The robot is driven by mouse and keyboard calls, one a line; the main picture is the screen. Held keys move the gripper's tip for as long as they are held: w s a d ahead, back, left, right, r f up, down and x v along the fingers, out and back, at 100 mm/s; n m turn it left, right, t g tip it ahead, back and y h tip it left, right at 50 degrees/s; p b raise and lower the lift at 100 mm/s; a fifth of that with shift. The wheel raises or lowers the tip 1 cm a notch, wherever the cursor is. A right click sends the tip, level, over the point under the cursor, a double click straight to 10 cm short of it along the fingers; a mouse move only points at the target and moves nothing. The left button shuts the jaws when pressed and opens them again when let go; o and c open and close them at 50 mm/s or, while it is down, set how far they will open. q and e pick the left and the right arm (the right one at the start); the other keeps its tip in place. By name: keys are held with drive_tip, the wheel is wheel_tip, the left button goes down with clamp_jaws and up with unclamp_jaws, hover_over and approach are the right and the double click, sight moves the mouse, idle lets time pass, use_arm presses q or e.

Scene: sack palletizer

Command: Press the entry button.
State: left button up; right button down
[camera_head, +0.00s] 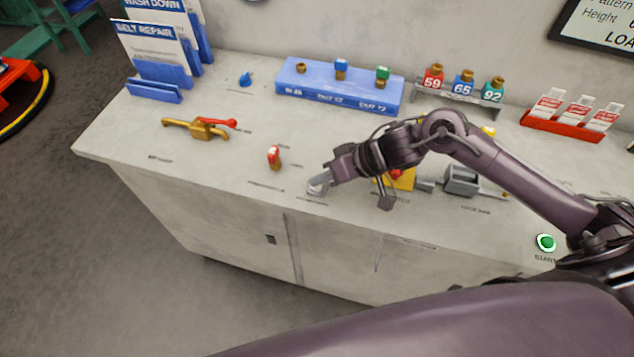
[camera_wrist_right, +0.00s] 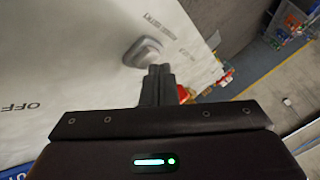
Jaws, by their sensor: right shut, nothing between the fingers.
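A grey rounded button-like piece (camera_head: 318,186) sits on the counter near its front edge, left of the middle; its label is too small to read. It also shows in the right wrist view (camera_wrist_right: 142,52), just beyond my fingertips. My right gripper (camera_head: 331,173) is shut and empty, right at this grey piece; I cannot tell whether it touches. Its closed fingers show in the right wrist view (camera_wrist_right: 158,76). A green round button (camera_head: 546,242) with a white rim is at the counter's right front. I cannot read which one is marked entry. My left gripper is not in view.
On the counter (camera_head: 130,135) are a brass valve with a red handle (camera_head: 200,127), a small red-topped fitting (camera_head: 273,157), a blue rack (camera_head: 340,90), numbered blocks (camera_head: 463,84) and a red card holder (camera_head: 565,122). A grey box (camera_head: 461,180) stands right of the gripper.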

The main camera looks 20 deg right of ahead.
sight(322, 186)
drive_tip(key=shift+f, duration=0.35)
drive_tip(key=shift+r, duration=0.1)
idle(0.4)
drive_tip(key=shift+r+p, duration=0.8)
drive_tip(key=shift+p, duration=0.4)
drive_tip(key=shift+r, duration=0.1)
wheel_tip(322, 186, up, 5)
drive_tip(key=p, duration=0.6)
